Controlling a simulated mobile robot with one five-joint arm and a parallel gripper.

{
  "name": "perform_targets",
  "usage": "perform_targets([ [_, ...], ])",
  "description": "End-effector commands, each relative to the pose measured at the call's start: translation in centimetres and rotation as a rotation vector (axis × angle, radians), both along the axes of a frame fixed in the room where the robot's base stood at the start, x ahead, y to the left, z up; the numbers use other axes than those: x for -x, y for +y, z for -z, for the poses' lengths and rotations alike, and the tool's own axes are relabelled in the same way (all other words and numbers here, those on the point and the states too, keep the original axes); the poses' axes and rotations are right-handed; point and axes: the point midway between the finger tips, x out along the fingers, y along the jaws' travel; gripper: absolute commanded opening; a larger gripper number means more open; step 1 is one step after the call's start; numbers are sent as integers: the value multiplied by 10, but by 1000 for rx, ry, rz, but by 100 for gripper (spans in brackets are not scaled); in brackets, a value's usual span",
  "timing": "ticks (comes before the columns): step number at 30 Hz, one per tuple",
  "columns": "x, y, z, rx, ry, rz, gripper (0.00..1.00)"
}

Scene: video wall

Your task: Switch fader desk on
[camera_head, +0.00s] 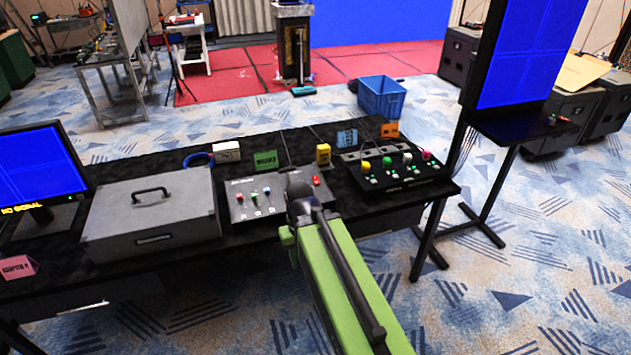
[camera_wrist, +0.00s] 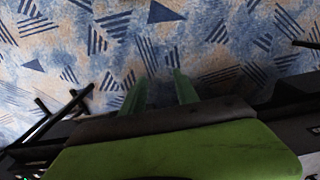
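The fader desk (camera_head: 252,200) is a grey sloped panel on the black table, with a row of small coloured faders and a red switch (camera_head: 316,180) at its upper right. My arm reaches up from the bottom and covers part of the panel's right side in the head view. I cannot tell the switch's position. In the wrist view my gripper (camera_wrist: 160,88) shows two green fingers apart with nothing between them, over patterned carpet. The fader desk is not visible in the wrist view, and the fingertips are not clear in the head view.
A grey case (camera_head: 150,215) stands left of the fader desk, beside a monitor (camera_head: 40,170). A black panel with coloured knobs (camera_head: 400,175) is to the right. Small labelled blocks, including a yellow one (camera_head: 323,154), stand behind. Carpet lies open before the table.

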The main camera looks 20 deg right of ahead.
Motion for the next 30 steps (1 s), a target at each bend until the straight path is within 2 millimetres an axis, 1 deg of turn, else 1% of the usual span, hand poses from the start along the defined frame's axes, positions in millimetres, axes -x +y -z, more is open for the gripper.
perform_targets([
  [2, 0, 0, 0, 0, 0, 0, 36],
  [5, 0, 0, 0, 0, 0, 0, 25],
  [9, 0, 0, 0, 0, 0, 0, 6],
  [11, 0, 0, 0, 0, 0, 0, 0],
  [30, 0, 0, 0, 0, 0, 0, 0],
])
